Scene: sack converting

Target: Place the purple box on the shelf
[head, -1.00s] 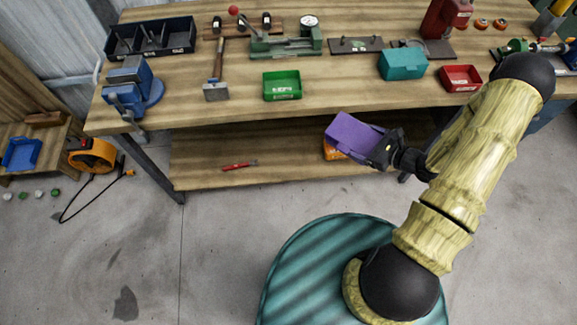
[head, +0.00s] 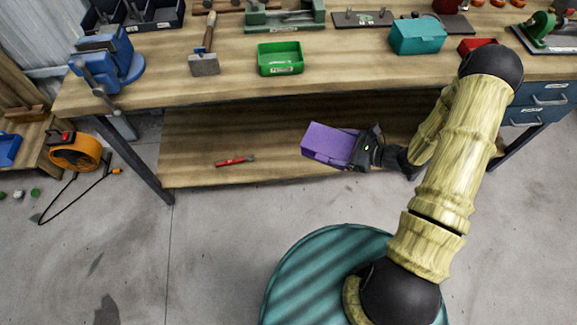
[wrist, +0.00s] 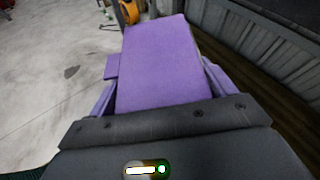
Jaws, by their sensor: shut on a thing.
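The purple box (head: 328,143) is held by my gripper (head: 358,150), which is shut on its right end in the head view. The box is slightly tilted and appears in front of the lower shelf (head: 200,160) under the workbench. Whether it is over the shelf or short of its front edge is hard to tell. In the wrist view the box (wrist: 165,65) fills the middle, with my gripper (wrist: 160,108) at its near end. The box and my arm hide part of the shelf.
A red tool (head: 235,161) lies on the shelf's left half; the shelf around it is clear. The workbench top (head: 340,80) overhangs the shelf and holds a green bin (head: 279,58), a teal box (head: 417,36) and a hammer (head: 204,60). A table leg (head: 130,160) stands at left.

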